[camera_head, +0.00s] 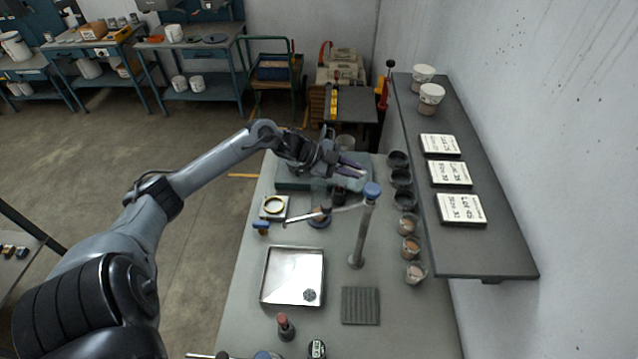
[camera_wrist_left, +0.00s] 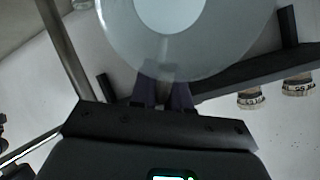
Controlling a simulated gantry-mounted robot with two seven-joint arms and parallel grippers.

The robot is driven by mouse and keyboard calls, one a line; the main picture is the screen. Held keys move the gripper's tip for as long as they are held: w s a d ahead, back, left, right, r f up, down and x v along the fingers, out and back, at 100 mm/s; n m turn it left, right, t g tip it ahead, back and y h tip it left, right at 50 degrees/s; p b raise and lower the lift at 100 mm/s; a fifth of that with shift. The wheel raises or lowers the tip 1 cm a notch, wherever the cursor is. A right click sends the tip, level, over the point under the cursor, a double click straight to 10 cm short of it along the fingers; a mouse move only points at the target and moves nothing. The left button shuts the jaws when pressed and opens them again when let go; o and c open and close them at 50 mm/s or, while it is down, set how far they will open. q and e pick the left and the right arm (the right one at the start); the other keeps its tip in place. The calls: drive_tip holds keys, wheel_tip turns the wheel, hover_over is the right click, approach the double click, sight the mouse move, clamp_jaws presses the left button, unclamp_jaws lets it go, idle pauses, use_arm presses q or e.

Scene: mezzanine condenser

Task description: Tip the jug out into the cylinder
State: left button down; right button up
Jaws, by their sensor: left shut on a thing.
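A tall slim grey cylinder (camera_head: 362,232) with a blue top stands upright on the bench right of the middle. My left gripper (camera_head: 350,164) is beyond it, over the far part of the bench. Its purple fingers are shut on a pale, see-through round vessel, which I take to be the jug (camera_head: 345,142). In the left wrist view the jug (camera_wrist_left: 225,45) shows as a wide translucent disc with a paler round middle, right at the fingertips. Its contents and exact tilt cannot be told. The jug is apart from the cylinder. My right gripper is not in view.
A metal tray (camera_head: 282,276), a ribbed grey mat (camera_head: 360,306) and a red-topped bottle (camera_head: 286,327) occupy the near bench (camera_head: 235,320). Several small cups (camera_head: 410,247) line its right side. A wall shelf (camera_head: 485,262) with label tiles overhangs at right.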

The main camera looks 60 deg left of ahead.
sight(336, 176)
use_arm(q)
drive_tip(key=shift+s+a+t+b, duration=0.15)
drive_tip(key=shift+t+b, duration=0.15)
drive_tip(key=shift+s+a+f+t+h+b, duration=0.2)
drive_tip(key=shift+s+t+h+b, duration=0.15)
drive_tip(key=shift+b, duration=0.3)
drive_tip(key=shift+s+a+r+t, duration=0.2)
drive_tip(key=shift+r+t, duration=0.1)
drive_tip(key=shift+t, duration=0.05)
drive_tip(key=shift+s+a+r+h+b, duration=0.1)
drive_tip(key=shift+s+h+b, duration=0.05)
drive_tip(key=shift+h+b, duration=0.15)
drive_tip(key=shift+s+a+r+t+b, duration=0.2)
drive_tip(key=shift+s+a+t+b, duration=0.1)
drive_tip(key=shift+t, duration=0.1)
idle(0.8)
drive_tip(key=shift+s+r+t+h, duration=0.1)
drive_tip(key=shift+s+t+h, duration=0.1)
drive_tip(key=shift+t+h, duration=0.15)
drive_tip(key=shift+s+a+r, duration=0.15)
drive_tip(key=shift+s+a, duration=0.05)
drive_tip(key=shift+a, duration=0.05)
idle(1.0)
drive_tip(key=shift+s+t, duration=0.1)
drive_tip(key=shift+t, duration=0.15)
idle(0.4)
